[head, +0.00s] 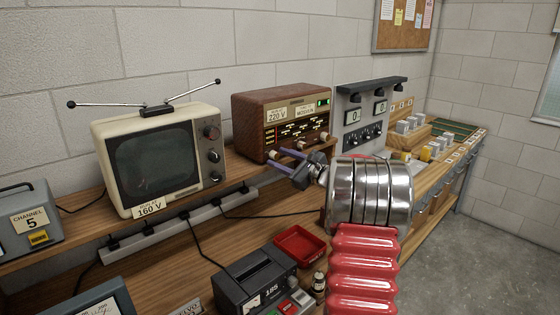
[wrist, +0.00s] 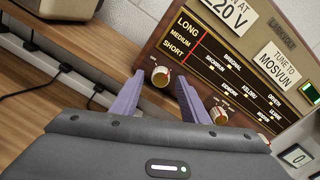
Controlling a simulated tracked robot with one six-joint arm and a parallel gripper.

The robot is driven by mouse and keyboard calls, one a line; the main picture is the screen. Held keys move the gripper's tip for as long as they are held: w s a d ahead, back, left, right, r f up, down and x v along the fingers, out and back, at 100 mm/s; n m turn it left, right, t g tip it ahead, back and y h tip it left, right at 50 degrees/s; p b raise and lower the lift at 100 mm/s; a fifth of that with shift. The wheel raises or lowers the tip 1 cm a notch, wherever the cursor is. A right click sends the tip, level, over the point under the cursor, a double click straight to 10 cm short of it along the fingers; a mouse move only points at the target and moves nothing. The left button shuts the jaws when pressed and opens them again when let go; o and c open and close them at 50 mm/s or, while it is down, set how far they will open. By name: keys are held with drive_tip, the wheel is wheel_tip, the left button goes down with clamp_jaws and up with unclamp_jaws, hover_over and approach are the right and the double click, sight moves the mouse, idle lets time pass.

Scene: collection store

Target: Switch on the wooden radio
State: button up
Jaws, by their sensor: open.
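The wooden radio (head: 251,112) stands on the raised shelf against the wall. Its front has a dark dial, labels reading 220 V and TUNE TO MOSVUN, and a row of knobs below. A small green patch (head: 323,103) shows at its upper right. My gripper (head: 274,159) is open at the radio's lower left front. In the wrist view my gripper's purple fingers (wrist: 159,82) lie on either side of the leftmost knob (wrist: 160,76). I cannot tell whether they touch it. Another knob (wrist: 219,115) is just right of the right finger.
A cream television (head: 155,158) with a 160 V label stands left of the radio. A grey meter panel (head: 361,124) stands close on the right. A power strip (head: 180,226), black cables, a red tray (head: 299,246) and a grey device (head: 256,282) lie below.

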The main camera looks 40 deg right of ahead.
drive_tip(key=s, duration=1.3)
drive_tip(key=shift+s+d, duration=0.4)
drive_tip(key=shift+d, duration=0.05)
drive_tip(key=s+a+f+n+g+y, duration=0.1)
drive_tip(key=a+n+g+y, duration=0.35)
drive_tip(key=a, duration=1.25)
drive_tip(key=s+a+f+n+g+y, duration=0.1)
drive_tip(key=a+n+g, duration=0.6)
drive_tip(key=a, duration=1.1)
drive_tip(key=s+a+f+n+h, duration=0.2)
drive_tip(key=s+a+n, duration=0.3)
drive_tip(key=s+n, duration=0.4)
drive_tip(key=s+a+f+n+h, duration=0.2)
drive_tip(key=s+a+n+h, duration=0.2)
drive_tip(key=s+n, duration=0.5)
drive_tip(key=shift+s+a+f+g+h, duration=0.35)
drive_tip(key=shift+s+a+f, duration=0.05)
drive_tip(key=shift+a, duration=0.55)
drive_tip(key=shift+d+n, duration=0.1)
drive_tip(key=shift+n, duration=0.15)
